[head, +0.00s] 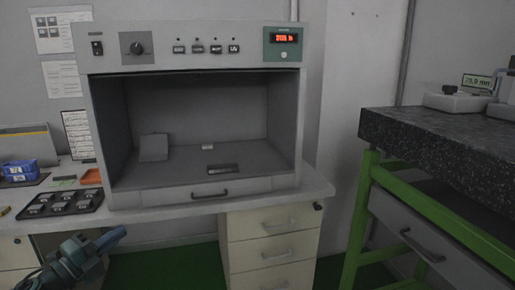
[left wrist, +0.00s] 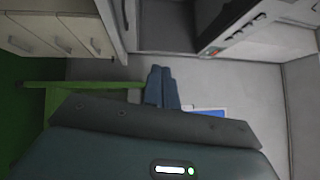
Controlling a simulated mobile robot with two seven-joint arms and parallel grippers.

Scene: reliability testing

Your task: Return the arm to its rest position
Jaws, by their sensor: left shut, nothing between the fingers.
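My left gripper (head: 118,235) is at the lower left of the head view, in front of and below the bench edge, its fingers pointing right and slightly up. In the left wrist view its two blue-grey fingers (left wrist: 161,70) lie together, shut with nothing between them. It touches nothing that I can see. Most of my left arm is out of the picture. My right gripper is in neither view.
A grey test chamber (head: 150,197) stands open on the bench (head: 318,186), with small items inside. A black tray (head: 62,203) and blue bin (head: 20,170) lie left. Drawers (head: 272,250) are below. A granite table (head: 440,140) on a green frame stands right.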

